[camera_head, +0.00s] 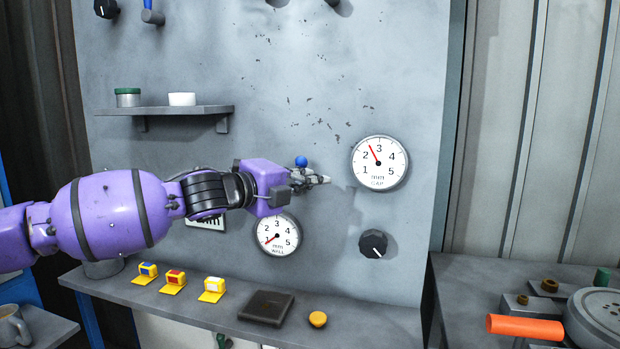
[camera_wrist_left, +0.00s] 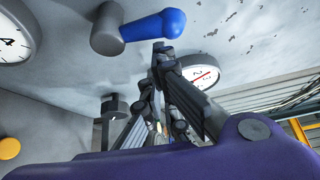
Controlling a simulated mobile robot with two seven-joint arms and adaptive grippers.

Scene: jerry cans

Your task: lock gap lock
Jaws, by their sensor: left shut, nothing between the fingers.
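The GAP gauge (camera_head: 378,162) is a round white dial on the grey panel, its red needle between 2 and 3; it also shows in the left wrist view (camera_wrist_left: 207,73), partly behind my fingers. A lever with a blue handle (camera_wrist_left: 153,25) and grey hub sits on the panel; in the head view only its blue end (camera_head: 301,161) shows above my gripper. My left gripper (camera_head: 325,180) is shut and empty, close to this lever, left of the GAP gauge. In the wrist view its fingertips (camera_wrist_left: 161,47) are near the blue handle; contact cannot be told. My right gripper is not visible.
The WELL gauge (camera_head: 278,235) reads about 1, below my left wrist. A black knob (camera_head: 374,244) is under the GAP gauge. A ledge holds yellow switches (camera_head: 212,289), a dark pad (camera_head: 266,308) and a yellow button (camera_head: 318,319). An orange handle (camera_head: 525,328) is lower right.

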